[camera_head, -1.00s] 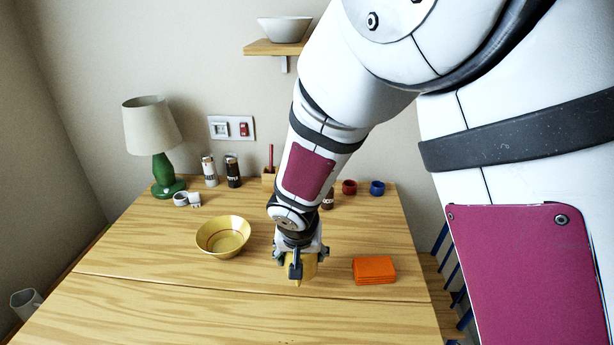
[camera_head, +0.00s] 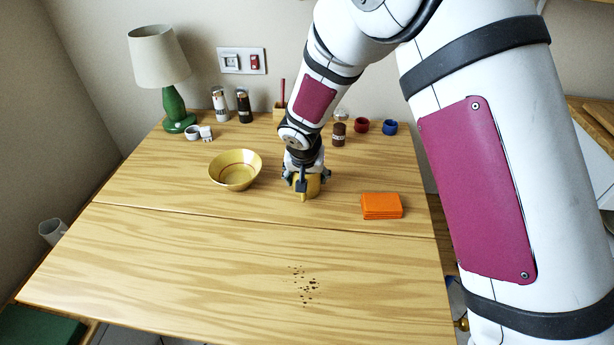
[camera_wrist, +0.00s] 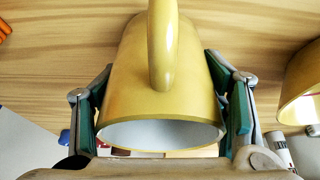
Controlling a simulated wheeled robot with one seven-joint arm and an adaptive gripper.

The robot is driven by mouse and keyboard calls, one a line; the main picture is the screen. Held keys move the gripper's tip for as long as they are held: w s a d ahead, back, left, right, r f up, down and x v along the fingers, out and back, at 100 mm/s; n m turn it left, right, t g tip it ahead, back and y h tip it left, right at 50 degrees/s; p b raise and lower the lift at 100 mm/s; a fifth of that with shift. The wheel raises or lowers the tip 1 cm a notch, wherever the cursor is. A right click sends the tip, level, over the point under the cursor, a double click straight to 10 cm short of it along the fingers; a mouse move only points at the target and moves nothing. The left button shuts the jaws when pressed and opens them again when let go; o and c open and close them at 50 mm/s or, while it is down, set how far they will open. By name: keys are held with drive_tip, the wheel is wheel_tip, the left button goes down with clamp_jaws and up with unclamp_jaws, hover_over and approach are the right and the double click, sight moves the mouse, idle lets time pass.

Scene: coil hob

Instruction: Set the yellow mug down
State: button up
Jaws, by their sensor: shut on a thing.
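The yellow mug (camera_head: 313,187) is in my gripper (camera_head: 302,182), over the wooden table between the yellow bowl and the orange block. In the wrist view the mug (camera_wrist: 190,92) fills the middle, with its handle toward the camera and its pale inside showing at the rim. The green-padded fingers of my gripper (camera_wrist: 163,108) press on both sides of it. My gripper hides much of the mug in the head view. I cannot tell whether the mug's base touches the table.
A yellow bowl (camera_head: 236,170) stands left of the mug and an orange block (camera_head: 381,206) lies to its right. A brown-topped jar (camera_head: 339,134), a red cup (camera_head: 361,125) and a blue cup (camera_head: 390,127) stand behind. Dark specks (camera_head: 305,286) mark the clear front of the table (camera_head: 190,270).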

drive_tip(key=shift+f, duration=0.1)
drive_tip(key=o, duration=1.8)
drive_tip(key=p+v, duration=0.1)
drive_tip(key=v, duration=1.1)
drive_tip(key=shift+a, duration=0.1)
